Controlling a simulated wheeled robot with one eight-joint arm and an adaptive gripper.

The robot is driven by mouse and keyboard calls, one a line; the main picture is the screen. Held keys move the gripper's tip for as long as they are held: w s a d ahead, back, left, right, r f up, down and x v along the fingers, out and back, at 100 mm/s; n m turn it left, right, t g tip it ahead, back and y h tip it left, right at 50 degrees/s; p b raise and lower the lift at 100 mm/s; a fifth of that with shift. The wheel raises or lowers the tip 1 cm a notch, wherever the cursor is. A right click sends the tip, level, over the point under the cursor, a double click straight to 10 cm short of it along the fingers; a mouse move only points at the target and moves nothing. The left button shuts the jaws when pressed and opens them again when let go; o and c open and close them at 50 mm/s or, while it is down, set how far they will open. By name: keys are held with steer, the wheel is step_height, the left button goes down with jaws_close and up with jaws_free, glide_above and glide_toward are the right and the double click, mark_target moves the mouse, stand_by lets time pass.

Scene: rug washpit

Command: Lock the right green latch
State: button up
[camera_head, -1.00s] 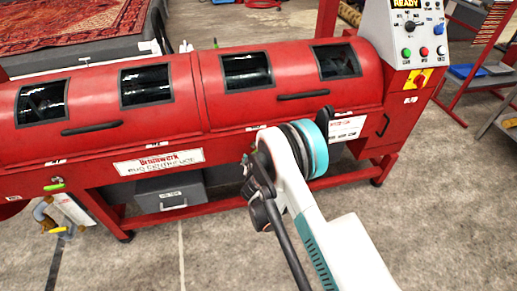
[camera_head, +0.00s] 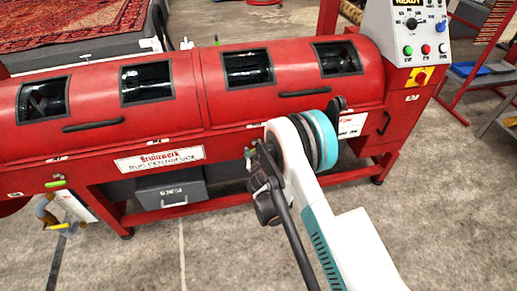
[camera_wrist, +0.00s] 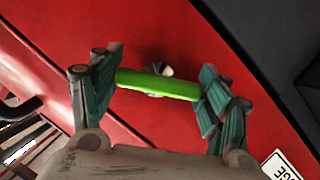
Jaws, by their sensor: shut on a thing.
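A bright green latch handle (camera_wrist: 150,84) shows in the wrist view on the red machine front, mounted on a small metal pivot. It lies nearly level there, tilted slightly down to the right. My gripper (camera_wrist: 160,90) is shut on this latch, with one teal-padded finger at each end of the bar. In the head view my arm covers most of the spot where the gripper meets the machine. Another green latch (camera_head: 55,184) shows at the left of the red machine (camera_head: 105,140) in the head view, away from my gripper.
The machine has dark windows and black handles (camera_head: 92,126) on its covers. A grey drawer box (camera_head: 172,192) sits below it. A control panel (camera_head: 418,35) stands at its right end. The concrete floor in front is largely clear.

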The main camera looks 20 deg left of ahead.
mark_target(259, 146)
steer(key=m+g+y, duration=0.1)
steer(key=m+y, duration=0.1)
steer(key=m, duration=0.2)
steer(key=shift+r+g, duration=0.1)
steer(key=shift+g, duration=0.3)
steer(key=shift+y, duration=0.3)
steer(key=o, duration=1.1)
step_height(259, 146, up, 10)
steer(key=shift+f, duration=0.1)
stand_by(0.5)
